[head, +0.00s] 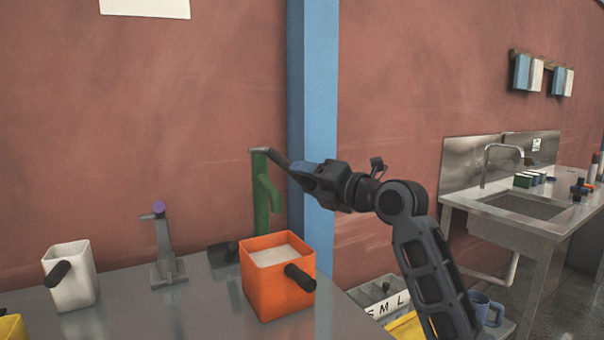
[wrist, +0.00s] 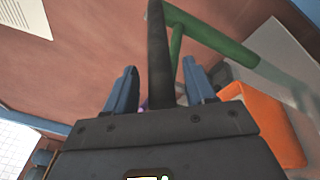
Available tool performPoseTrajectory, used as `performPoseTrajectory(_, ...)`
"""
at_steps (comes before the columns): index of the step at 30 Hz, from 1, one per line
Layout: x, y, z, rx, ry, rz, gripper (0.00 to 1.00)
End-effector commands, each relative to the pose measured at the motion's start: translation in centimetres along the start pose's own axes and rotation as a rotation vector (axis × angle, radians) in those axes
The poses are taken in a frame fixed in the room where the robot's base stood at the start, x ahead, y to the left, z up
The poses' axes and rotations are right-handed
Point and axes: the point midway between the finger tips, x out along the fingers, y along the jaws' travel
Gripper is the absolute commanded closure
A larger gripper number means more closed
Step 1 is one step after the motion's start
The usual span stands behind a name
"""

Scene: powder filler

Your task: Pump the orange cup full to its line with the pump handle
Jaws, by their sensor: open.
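The orange cup (head: 268,300) stands upright on the metal counter below the green pump (head: 261,200), its dark side handle facing front right. Pale contents show inside, high near the rim; I cannot make out its line. The cup also shows in the wrist view (wrist: 265,125). The dark pump handle (head: 277,156) runs from the pump's top toward my gripper (head: 301,167). In the wrist view, the pump handle (wrist: 158,50) lies between the two blue fingers of my open gripper (wrist: 160,72), with gaps on both sides.
A white cup (head: 72,285) and a grey tap-like fixture (head: 163,250) with a purple top stand left on the counter (head: 190,310). A yellow cup (head: 12,328) is at the lower left edge. A blue post (head: 316,90) rises behind my gripper.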

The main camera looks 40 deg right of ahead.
Motion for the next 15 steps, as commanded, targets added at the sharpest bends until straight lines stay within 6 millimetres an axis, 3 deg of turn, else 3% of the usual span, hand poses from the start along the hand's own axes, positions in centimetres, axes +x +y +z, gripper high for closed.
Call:
performPoseTrajectory(6,1.7,0.0,0.0,0.000,-0.001,-0.001,0.45)
performPoseTrajectory(15,1.9,0.0,0.0,0.000,-0.001,0.000,0.47)
